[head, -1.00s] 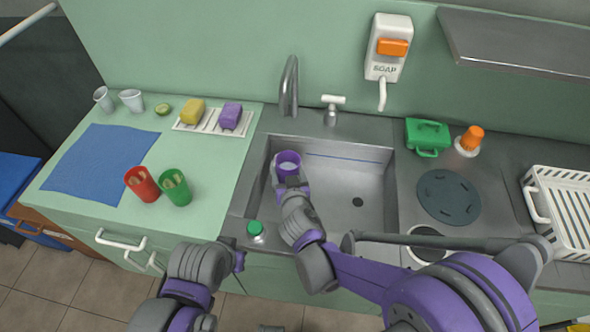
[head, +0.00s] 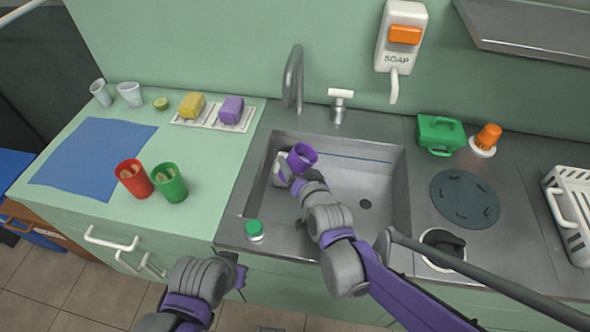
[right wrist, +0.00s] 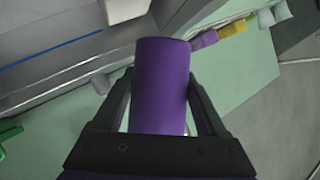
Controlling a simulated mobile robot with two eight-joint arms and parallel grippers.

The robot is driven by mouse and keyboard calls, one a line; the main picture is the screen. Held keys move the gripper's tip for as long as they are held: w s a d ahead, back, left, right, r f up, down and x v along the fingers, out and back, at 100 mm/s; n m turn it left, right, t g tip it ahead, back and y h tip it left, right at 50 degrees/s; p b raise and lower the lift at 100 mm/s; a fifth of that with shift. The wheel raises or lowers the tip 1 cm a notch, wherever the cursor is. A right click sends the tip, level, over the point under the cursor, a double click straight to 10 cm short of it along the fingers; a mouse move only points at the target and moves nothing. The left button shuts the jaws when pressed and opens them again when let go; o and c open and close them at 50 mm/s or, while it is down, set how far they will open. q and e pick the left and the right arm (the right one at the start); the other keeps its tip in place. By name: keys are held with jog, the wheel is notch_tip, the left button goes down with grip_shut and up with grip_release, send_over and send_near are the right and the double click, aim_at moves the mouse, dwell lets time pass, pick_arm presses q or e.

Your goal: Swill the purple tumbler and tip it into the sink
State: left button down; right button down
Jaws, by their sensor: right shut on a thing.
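The purple tumbler (head: 301,157) is over the left part of the steel sink (head: 388,195), tilted with its mouth turned toward the right. My right gripper (head: 292,174) is shut on it. In the right wrist view the tumbler (right wrist: 161,75) stands between the two fingers of this gripper (right wrist: 160,100), which close on its sides. I cannot tell whether any liquid is left inside. My left gripper (head: 238,275) is low in front of the counter, away from the sink, and its fingers are too unclear to read.
The faucet (head: 292,80) and a white-handled tap (head: 339,104) stand behind the sink. A green-capped bottle (head: 254,230) is on the front rim. Red (head: 133,178) and green (head: 170,182) cups stand left. A soap dispenser (head: 401,38) hangs on the wall.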

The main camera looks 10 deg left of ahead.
jog(key=shift+w+d+f+m+y+b, duration=0.15)
jog(key=shift+d+m+y+b, duration=0.25)
jog(key=shift+b, duration=1.45)
jog(key=shift+d+m+b, duration=0.15)
jog(key=shift+m+b, duration=0.2)
jog(key=shift+m, duration=0.35)
jog(key=shift+w+d+m+y, duration=0.1)
jog(key=shift+d+m+y, duration=0.15)
jog(key=shift+m+y, duration=0.2)
jog(key=shift+d+f+m+t+y+p, duration=0.15)
jog(key=shift+m+y+p, duration=0.15)
jog(key=shift+m, duration=0.15)
jog(key=shift+f+m+t+y+p, duration=0.15)
jog(key=shift+m+y, duration=0.1)
jog(key=shift+m, duration=0.65)
